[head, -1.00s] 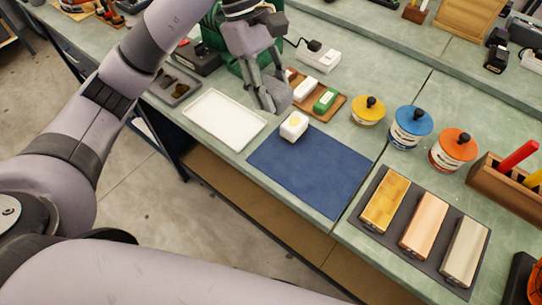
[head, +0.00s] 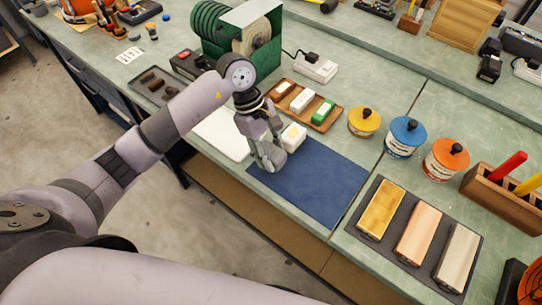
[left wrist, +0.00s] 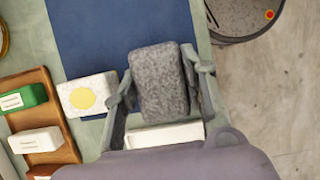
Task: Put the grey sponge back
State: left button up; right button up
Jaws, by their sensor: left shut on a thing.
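The grey sponge (left wrist: 158,84) is a speckled block between the two fingers of my left gripper (left wrist: 160,68) in the left wrist view. My left gripper (head: 268,158) is shut on it. In the head view they are over the left edge of the blue mat (head: 318,185), beside a white block with a yellow spot (head: 294,137). Whether the sponge touches the surface below, I cannot tell. In the head view the gripper mostly hides the sponge. My right gripper is not in view.
A white tray (head: 222,138) lies left of the mat, partly behind my arm. A wooden tray (head: 319,124) with a brown, a white and a green block stands behind. Yellow, blue and orange pots (head: 445,160) stand to the right. Most of the mat is clear.

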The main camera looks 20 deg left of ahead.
pick_arm(q)
notch_tip(320, 180, down, 3)
jog(key=shift+r, duration=0.2)
jog(key=shift+f, duration=0.4)
jog(key=o, duration=0.9)
jog(key=shift+r, duration=0.1)
